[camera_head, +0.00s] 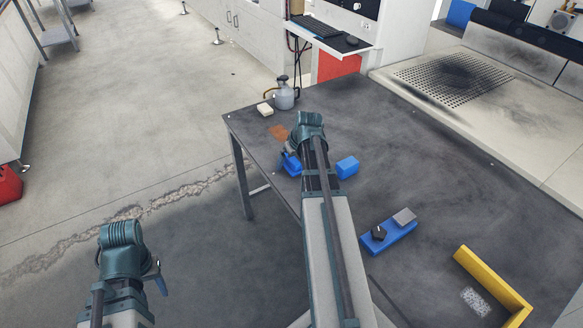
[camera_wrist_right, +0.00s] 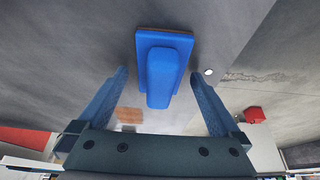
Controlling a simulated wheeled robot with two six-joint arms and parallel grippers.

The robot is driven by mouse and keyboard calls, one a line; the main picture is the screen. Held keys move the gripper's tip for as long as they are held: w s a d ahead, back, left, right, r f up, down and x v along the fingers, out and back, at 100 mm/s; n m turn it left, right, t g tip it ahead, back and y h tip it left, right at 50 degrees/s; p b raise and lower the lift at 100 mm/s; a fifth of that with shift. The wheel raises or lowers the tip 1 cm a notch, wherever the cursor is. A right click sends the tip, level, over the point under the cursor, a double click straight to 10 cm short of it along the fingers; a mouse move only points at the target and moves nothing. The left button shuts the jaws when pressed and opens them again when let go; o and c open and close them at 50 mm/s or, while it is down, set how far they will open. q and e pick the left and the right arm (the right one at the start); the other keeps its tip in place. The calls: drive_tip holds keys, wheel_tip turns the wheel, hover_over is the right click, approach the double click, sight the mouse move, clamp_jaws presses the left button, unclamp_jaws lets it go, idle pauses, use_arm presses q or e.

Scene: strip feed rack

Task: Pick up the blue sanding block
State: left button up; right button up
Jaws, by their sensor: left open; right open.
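The blue sanding block (camera_wrist_right: 163,80), a flat base with a raised rounded grip, lies between and just beyond the open fingers of my right gripper (camera_wrist_right: 158,76) in the right wrist view. The fingers are apart from it on both sides, and nothing is held. In the head view the block (camera_head: 292,167) sits near the table's left edge, partly hidden by my right wrist. My left gripper (camera_head: 157,277) is open and empty, off the table at the lower left.
A yellow angle piece (camera_head: 495,285) lies lower right.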

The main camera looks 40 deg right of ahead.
drive_tip(key=c, duration=1.5)
drive_tip(key=shift+r, duration=0.15)
wheel_tip(320, 180, up, 10)
drive_tip(key=p, duration=1)
